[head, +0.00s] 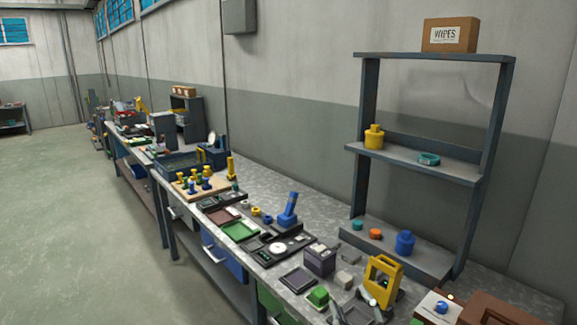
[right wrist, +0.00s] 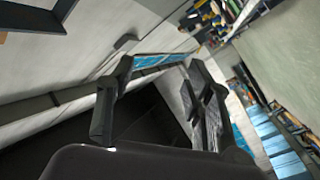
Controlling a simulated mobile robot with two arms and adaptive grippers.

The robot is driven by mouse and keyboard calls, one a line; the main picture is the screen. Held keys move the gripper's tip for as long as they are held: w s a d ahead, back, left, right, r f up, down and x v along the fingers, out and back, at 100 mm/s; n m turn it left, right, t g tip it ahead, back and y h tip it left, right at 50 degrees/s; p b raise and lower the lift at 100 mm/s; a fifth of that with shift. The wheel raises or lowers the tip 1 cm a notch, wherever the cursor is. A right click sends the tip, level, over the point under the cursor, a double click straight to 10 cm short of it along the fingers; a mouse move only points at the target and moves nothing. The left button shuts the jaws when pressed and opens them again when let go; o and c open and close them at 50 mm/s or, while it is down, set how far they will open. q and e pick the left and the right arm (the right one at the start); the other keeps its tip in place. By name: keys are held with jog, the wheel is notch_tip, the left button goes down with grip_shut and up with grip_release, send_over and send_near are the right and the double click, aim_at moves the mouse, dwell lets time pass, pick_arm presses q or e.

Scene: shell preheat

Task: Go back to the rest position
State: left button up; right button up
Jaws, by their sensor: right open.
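My right gripper (head: 350,303) shows at the bottom edge of the head view, low in front of the near end of the workbench (head: 325,207). Its two dark fingers are spread apart. In the right wrist view the same gripper (right wrist: 160,78) is open with nothing between its fingers. Behind the fingers I see a tilted view of the wall, windows and floor. My left gripper is not in view.
A shelf rack (head: 415,163) stands behind. The floor (head: 60,220) at left is clear.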

jog(key=s+d+f+m+g+h, duration=0.4)
jog(key=s+d+f+m, duration=0.15)
jog(key=s+f, duration=0.2)
jog(key=s+d+f+m+g, duration=0.1)
jog(key=s+f+g, duration=0.45)
jog(key=s, duration=0.55)
jog(key=s+d+f+m+g, duration=0.1)
jog(key=s+f+g, duration=0.45)
jog(key=s, duration=0.55)
jog(key=s+f+g, duration=0.1)
jog(key=s+f, duration=0.2)
jog(key=f, duration=2.5)
jog(key=s+d+f+g, duration=0.1)
jog(key=s+d+f, duration=0.1)
jog(key=s+f, duration=1.3)
jog(key=shift+s+d+f, duration=0.15)
jog(key=shift+s+d, duration=0.15)
jog(key=shift+s, duration=0.45)
